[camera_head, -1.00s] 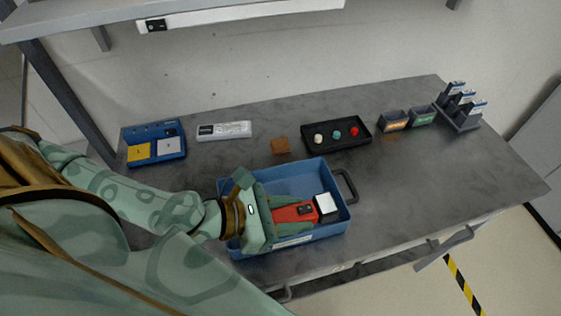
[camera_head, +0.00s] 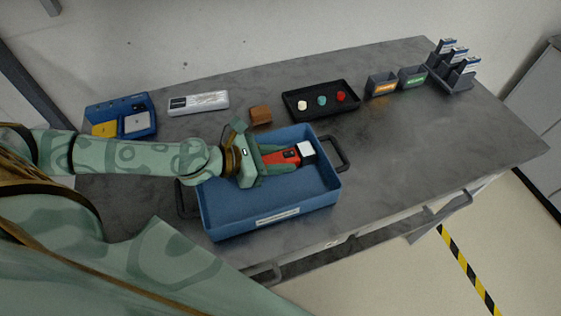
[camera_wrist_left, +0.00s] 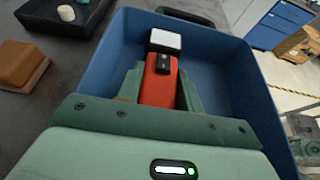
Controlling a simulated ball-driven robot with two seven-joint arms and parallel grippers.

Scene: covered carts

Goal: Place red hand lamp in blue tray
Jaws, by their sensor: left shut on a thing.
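The red hand lamp (camera_head: 292,157) has a white head and a dark switch; it also shows in the left wrist view (camera_wrist_left: 159,86). My left gripper (camera_head: 280,158) is shut on the lamp's red body, with a finger on each side of it. The blue tray (camera_head: 312,203) stands on the grey cart top with black handles at its ends. The gripper and lamp are over the rear part of the tray. In the left wrist view the tray (camera_wrist_left: 227,65) surrounds the lamp. I cannot tell whether the lamp touches the tray floor. My right gripper is not in view.
Behind the tray lie a brown block (camera_head: 260,115), a black tray with several coloured knobs (camera_head: 322,113) and a white-grey device (camera_head: 198,103). A blue holder (camera_head: 150,112) stands at left. Small bins (camera_head: 382,84) and a rack (camera_head: 452,76) stand at back right. The cart's right side is clear.

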